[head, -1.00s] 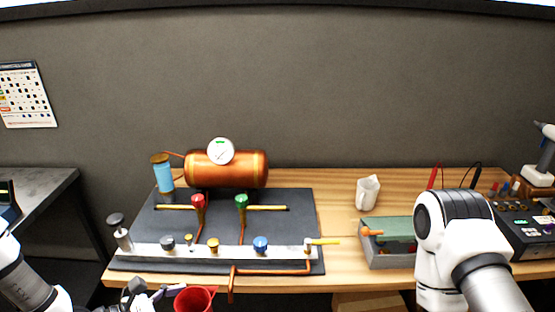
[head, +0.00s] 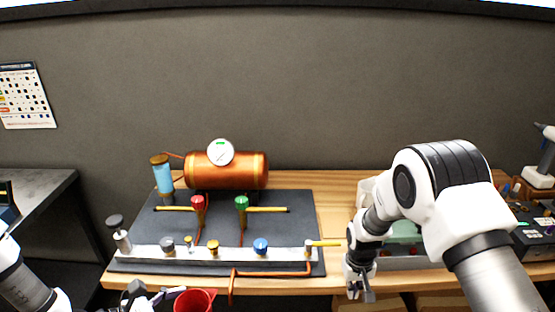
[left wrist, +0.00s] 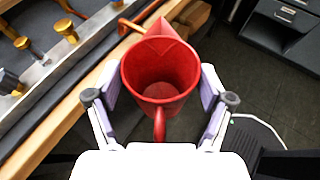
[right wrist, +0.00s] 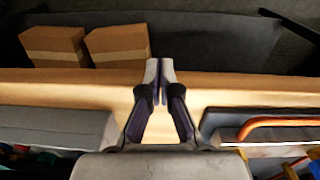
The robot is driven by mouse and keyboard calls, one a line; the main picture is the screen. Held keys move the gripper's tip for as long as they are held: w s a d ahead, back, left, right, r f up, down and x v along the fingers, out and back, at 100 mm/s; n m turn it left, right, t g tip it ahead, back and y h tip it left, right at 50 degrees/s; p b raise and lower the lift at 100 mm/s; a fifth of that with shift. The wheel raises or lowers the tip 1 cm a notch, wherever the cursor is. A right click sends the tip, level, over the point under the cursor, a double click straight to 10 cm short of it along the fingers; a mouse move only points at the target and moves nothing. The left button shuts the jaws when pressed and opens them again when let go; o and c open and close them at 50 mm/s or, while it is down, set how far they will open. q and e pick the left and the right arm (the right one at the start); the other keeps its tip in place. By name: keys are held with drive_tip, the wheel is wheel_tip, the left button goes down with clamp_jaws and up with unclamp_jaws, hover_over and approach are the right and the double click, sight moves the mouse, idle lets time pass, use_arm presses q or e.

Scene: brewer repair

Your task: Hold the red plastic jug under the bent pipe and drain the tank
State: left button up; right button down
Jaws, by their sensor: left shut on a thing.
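The red plastic jug (head: 194,301) is low in front of the bench, its mouth up. My left gripper (head: 163,294) is shut on it; in the left wrist view the fingers flank the jug (left wrist: 160,75). The bent pipe (head: 231,288) hangs over the bench's front edge, right of the jug in the head view. In the left wrist view the pipe (left wrist: 129,24) is beside the spout, its end partly hidden. The copper tank (head: 240,172) lies at the back. My right gripper (head: 361,292) is shut and empty at the front edge; its fingertips (right wrist: 160,70) meet.
A yellow lever (head: 325,243) sits at the rail's right end. Two cardboard boxes (right wrist: 118,44) stand beyond the bench edge. A white pitcher (head: 366,190) is partly hidden by my right arm.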

sight(186, 293)
drive_tip(key=w+a+r+t+y, duration=0.1)
drive_tip(key=w+a+r, duration=0.1)
drive_tip(key=w+r, duration=0.6)
drive_tip(key=w+a+r+t+y, duration=0.2)
drive_tip(key=w+r, duration=0.4)
drive_tip(key=r, duration=0.3)
drive_tip(key=f, duration=0.4)
drive_tip(key=shift+s+a+f, duration=0.2)
drive_tip(key=shift+f, duration=0.05)
use_arm(q)
drive_tip(key=shift+r, duration=0.1)
drive_tip(key=shift+w+d+r+n+t+y, duration=0.15)
drive_tip(key=shift+w+r+n+t+y, duration=0.3)
drive_tip(key=shift+w+r, duration=0.7)
drive_tip(key=s+d+f, duration=0.1)
drive_tip(key=f, duration=0.1)
drive_tip(key=s+d+f, duration=0.1)
drive_tip(key=f, duration=0.2)
drive_tip(key=s+d+f, duration=0.1)
drive_tip(key=f, duration=0.2)
drive_tip(key=shift+s+d, duration=0.25)
drive_tip(key=shift+d, duration=0.1)
drive_tip(key=s+d+f+g+h, duration=0.1)
drive_tip(key=s+d+f, duration=0.2)
drive_tip(key=s+f, duration=0.3)
drive_tip(key=w, duration=1.2)
drive_tip(key=shift+w+m, duration=0.4)
drive_tip(key=shift+m, duration=0.05)
